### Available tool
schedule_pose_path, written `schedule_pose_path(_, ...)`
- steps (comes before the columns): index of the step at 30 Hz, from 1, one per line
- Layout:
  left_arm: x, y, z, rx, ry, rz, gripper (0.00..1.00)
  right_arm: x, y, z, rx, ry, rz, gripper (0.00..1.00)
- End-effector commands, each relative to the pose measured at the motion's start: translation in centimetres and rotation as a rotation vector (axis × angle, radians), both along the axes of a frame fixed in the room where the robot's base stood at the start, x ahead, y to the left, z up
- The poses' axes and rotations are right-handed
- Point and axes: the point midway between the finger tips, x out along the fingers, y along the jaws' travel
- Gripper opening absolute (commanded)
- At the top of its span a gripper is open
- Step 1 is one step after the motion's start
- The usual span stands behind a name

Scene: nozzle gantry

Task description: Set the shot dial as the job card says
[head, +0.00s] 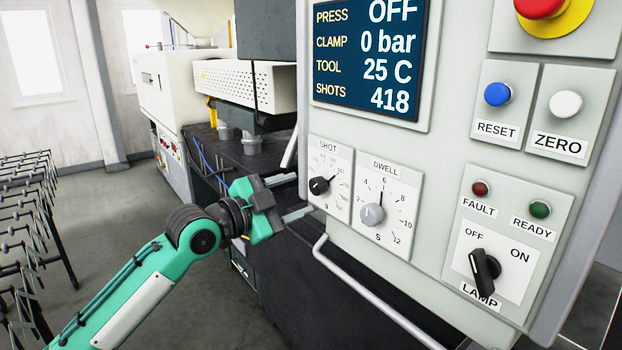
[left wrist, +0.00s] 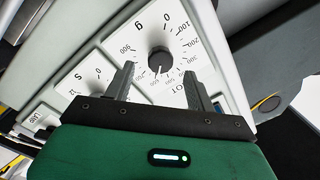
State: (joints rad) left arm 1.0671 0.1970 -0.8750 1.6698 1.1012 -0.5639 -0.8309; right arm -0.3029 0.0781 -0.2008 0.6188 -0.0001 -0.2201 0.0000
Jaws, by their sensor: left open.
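The shot dial (head: 319,186) is a small black knob on a white plate at the left edge of the grey control panel. Its white mark points up and right in the head view. In the left wrist view the dial (left wrist: 160,62) appears between the fingertips, with its mark towards the middle of the scale, around 500 to 600; the exact value is hard to read. My left gripper (head: 293,197) is open, just left of the dial, its fingers pointing at the panel and seemingly short of the knob. No job card is readable. My right gripper is out of view.
The grey dwell dial (head: 372,214) sits right of the shot dial, its mark near 6. A display (head: 368,58) reads press OFF and shots 418. A handrail (head: 370,290) runs below the dials. The black lamp switch (head: 485,270) is further right.

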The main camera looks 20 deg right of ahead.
Motion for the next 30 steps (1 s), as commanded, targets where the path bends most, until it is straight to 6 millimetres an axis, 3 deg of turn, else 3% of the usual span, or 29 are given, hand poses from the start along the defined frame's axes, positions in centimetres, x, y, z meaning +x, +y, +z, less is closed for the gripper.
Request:
schedule_pose_path(3, 0.9, -2.1, 0.4, -0.001, 0.003, 0.0, 0.56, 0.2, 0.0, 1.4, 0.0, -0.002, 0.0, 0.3)
schedule_pose_path(9, 1.8, -4.1, 0.2, -0.001, 0.002, 0.001, 0.56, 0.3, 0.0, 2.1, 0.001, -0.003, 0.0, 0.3)
schedule_pose_path(20, 2.0, -4.6, 0.0, -0.001, 0.001, 0.001, 0.56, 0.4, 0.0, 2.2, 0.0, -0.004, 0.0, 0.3)
schedule_pose_path(27, 2.0, -4.6, 0.0, -0.001, 0.001, 0.001, 0.13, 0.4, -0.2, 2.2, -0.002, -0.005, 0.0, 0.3)
schedule_pose_path(30, 2.0, -4.5, 0.0, -0.001, 0.002, 0.001, 0.11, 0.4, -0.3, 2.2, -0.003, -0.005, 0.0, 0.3)
